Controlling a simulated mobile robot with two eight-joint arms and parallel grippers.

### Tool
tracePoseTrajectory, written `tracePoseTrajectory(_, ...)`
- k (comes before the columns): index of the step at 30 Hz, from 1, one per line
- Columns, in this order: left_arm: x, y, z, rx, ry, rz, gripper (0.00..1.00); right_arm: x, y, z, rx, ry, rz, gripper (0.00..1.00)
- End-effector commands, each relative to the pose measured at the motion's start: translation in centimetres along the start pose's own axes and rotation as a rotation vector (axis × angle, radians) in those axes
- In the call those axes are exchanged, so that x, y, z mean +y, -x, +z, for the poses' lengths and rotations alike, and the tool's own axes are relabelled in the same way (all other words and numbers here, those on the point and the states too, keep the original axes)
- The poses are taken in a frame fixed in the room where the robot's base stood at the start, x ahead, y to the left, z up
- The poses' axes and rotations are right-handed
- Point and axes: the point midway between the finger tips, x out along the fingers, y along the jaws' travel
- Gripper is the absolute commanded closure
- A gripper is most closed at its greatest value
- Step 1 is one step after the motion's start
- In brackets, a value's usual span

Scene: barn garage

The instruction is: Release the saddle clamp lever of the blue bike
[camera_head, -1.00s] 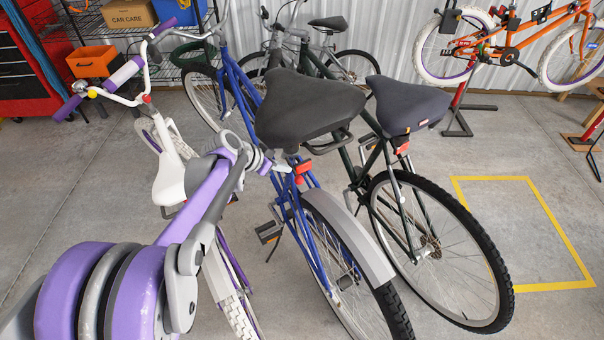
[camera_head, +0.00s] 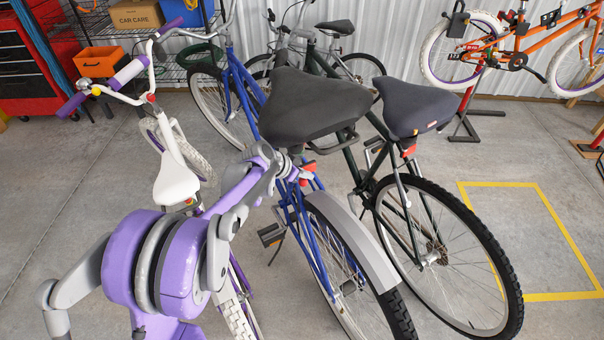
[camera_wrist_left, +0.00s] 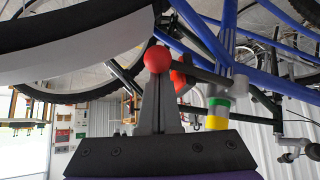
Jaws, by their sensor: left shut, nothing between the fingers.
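The blue bike (camera_head: 315,250) stands in the middle of the head view, its dark saddle (camera_head: 314,108) above its frame. In the left wrist view, the clamp lever (camera_wrist_left: 205,74) is a dark rod with a red ball knob (camera_wrist_left: 158,60), beside the blue frame tubes (camera_wrist_left: 228,38). My left gripper (camera_wrist_left: 160,85) is shut and empty, its tips close to the knob; I cannot tell whether they touch. In the head view, my left gripper (camera_head: 291,178) is below the saddle, partly hidden by my wrist. My right gripper is not in view.
A dark green bike (camera_head: 420,235) stands close on the right, its saddle (camera_head: 415,103) next to the blue bike's. A white and purple bike (camera_head: 176,180) is on the left, near my arm. A yellow floor outline (camera_head: 535,240) lies in clear floor at right.

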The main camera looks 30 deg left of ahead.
Motion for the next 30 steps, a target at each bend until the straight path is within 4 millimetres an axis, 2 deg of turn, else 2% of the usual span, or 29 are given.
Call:
tracePoseTrajectory(11, 0.0, 0.1, 0.0, -0.002, -0.004, 0.003, 1.00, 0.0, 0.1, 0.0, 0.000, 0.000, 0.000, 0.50)
tracePoseTrajectory(30, -0.3, 1.0, 0.9, -0.051, -0.115, 0.085, 1.00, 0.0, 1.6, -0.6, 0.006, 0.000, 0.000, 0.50)
